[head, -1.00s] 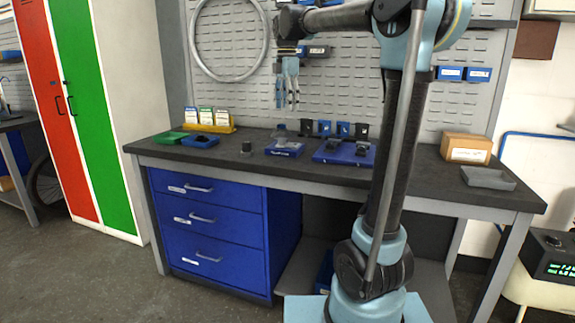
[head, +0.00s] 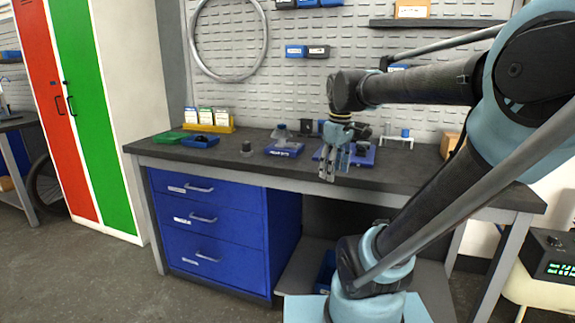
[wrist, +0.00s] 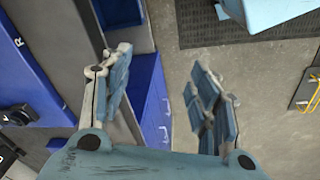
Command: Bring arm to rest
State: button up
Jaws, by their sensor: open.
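My gripper (head: 335,172) hangs pointing down in front of the workbench (head: 420,187) in the head view. Its fingers overlap the blue tray (head: 363,158) on the bench top in that view. In the wrist view my gripper (wrist: 160,100) has its two padded fingers apart with nothing between them. Below the fingers the wrist view shows the blue drawer unit (wrist: 157,105) and bare floor (wrist: 185,75). My arm reaches from the lower right of the head view up and across to the left.
The bench holds a green tray (head: 170,137), a small blue tray (head: 200,141), a yellow card holder (head: 222,128), a dark cylinder (head: 247,149) and a blue-based device (head: 284,150). A perforated panel (head: 290,80) stands behind. Floor at the lower left is open.

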jog(key=s+d+f+m, duration=0.2)
jog(key=s+f+m, duration=0.2)
jog(key=s+f, duration=0.2)
jog(key=s+d+f+m, duration=0.2)
jog(key=s+f+m, duration=0.3)
jog(key=f, duration=0.6)
jog(key=shift+s+d+t, duration=0.25)
jog(key=shift+s+t, duration=0.1)
jog(key=shift+t, duration=0.05)
jog(key=shift+w+f, duration=0.15)
jog(key=shift+w, duration=0.3)
